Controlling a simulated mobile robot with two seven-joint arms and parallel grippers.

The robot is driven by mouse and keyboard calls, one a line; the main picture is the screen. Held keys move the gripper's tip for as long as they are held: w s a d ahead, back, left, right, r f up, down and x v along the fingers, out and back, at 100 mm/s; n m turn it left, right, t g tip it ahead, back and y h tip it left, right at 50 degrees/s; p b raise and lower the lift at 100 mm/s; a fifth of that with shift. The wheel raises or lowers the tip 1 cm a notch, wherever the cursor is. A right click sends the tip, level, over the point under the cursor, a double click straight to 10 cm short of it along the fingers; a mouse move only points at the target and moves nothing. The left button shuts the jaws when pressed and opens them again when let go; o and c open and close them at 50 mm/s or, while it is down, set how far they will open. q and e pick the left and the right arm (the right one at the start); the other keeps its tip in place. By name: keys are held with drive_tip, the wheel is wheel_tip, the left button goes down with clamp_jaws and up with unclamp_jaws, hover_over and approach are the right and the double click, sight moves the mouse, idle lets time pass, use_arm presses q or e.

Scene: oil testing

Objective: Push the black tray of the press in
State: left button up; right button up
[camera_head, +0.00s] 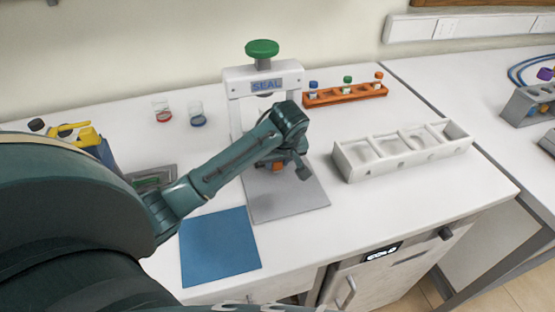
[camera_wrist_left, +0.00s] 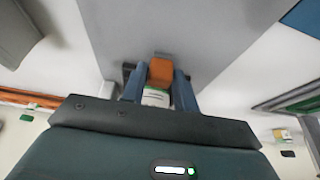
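The white press (camera_head: 232,100) marked SEAL, with a green knob (camera_head: 262,48), stands at the back of the table. My left gripper (camera_head: 279,170) is low in front of it, over the grey base plate (camera_head: 295,201). In the left wrist view its two bluish fingers (camera_wrist_left: 158,82) flank an orange thing (camera_wrist_left: 161,70) and a small white part. Whether they grip it is unclear. Small dark parts show beside the fingertips, but I cannot tell whether they are the black tray. My arm and gripper hide the press's lower opening. My right gripper is not in view.
A blue mat (camera_head: 219,247) lies at the front left of the plate. A white compartment box (camera_head: 350,163) stands to the right. An orange rack (camera_head: 346,95) with capped vials is behind it. Two small beakers (camera_head: 198,120) stand to the press's left.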

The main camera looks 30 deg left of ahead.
use_arm(q)
clamp_jaws()
drive_tip(key=w+a, duration=0.2)
drive_tip(key=a, duration=0.1)
drive_tip(key=shift+w, duration=0.35)
drive_tip(key=shift+r, duration=0.1)
drive_tip(key=shift+a, duration=0.1)
drive_tip(key=shift+o, duration=2.1)
unclamp_jaws()
